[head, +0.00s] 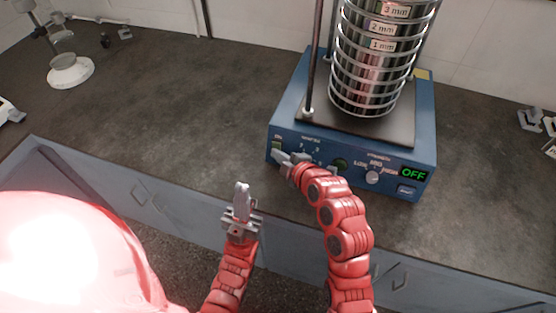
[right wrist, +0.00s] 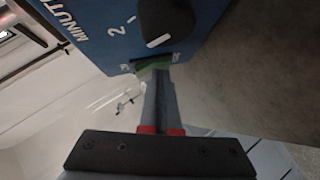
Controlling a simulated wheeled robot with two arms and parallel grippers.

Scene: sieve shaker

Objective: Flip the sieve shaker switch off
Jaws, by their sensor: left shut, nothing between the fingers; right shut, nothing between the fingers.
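The sieve shaker (head: 283,112) is a blue box with a stack of metal sieves (head: 375,65) on top. Its display (head: 413,174) reads OFF in green. A green rocker switch (head: 277,146) is at the left end of the front panel. My right gripper (head: 279,156) is shut and empty, its tips at the switch. In the right wrist view the fingertips (right wrist: 157,76) meet the lower edge of the green switch (right wrist: 153,67), partly hiding it; I cannot tell whether they press it. My left gripper (head: 241,187) is shut and empty, in front of the bench edge.
A dark timer knob (right wrist: 168,20) is close to the switch. Another knob (head: 372,177) is on the panel. A vertical rod (head: 313,60) stands beside the sieves. A white-based stand (head: 70,72) is at the back left.

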